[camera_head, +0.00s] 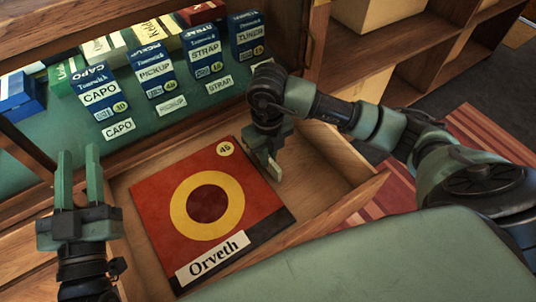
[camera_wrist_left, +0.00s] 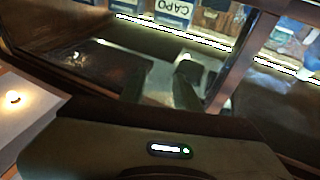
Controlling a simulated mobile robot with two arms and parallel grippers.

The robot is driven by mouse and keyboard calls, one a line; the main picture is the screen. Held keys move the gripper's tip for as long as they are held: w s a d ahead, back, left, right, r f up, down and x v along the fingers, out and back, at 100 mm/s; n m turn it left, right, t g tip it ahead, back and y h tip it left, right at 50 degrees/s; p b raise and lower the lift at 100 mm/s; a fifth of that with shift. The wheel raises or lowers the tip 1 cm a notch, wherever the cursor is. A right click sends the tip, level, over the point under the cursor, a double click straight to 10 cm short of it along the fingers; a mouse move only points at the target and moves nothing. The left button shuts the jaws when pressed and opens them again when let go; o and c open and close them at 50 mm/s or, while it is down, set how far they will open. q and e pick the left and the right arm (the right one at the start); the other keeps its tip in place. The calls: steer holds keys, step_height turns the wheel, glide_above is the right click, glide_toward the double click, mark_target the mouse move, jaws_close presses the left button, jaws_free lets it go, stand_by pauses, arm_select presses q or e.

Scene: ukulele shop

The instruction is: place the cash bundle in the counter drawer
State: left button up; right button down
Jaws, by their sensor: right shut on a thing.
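The counter drawer (camera_head: 318,155) is pulled open, its bare wooden floor showing on the right. My right gripper (camera_head: 268,166) points down at the drawer, by the right edge of a red record sleeve (camera_head: 162,205). It is shut on a thin pale thing, probably the cash bundle, which my gripper mostly hides. I cannot tell whether it touches the drawer floor. My left gripper (camera_head: 79,160) is open and empty at the left, beside the sleeve; its fingers also show in the left wrist view (camera_wrist_left: 158,80).
The sleeve, marked Orveth, fills much of the drawer's left and middle. Behind it, a green shelf (camera_head: 165,122) holds several small boxes, such as a CAPO box (camera_head: 100,95). Wooden shelving (camera_head: 385,60) stands at the back right, a striped rug (camera_head: 490,140) on the floor.

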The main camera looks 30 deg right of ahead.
steer(key=c, duration=1.5)
jaws_free()
arm_select(q)
steer(key=shift+r, duration=0.2)
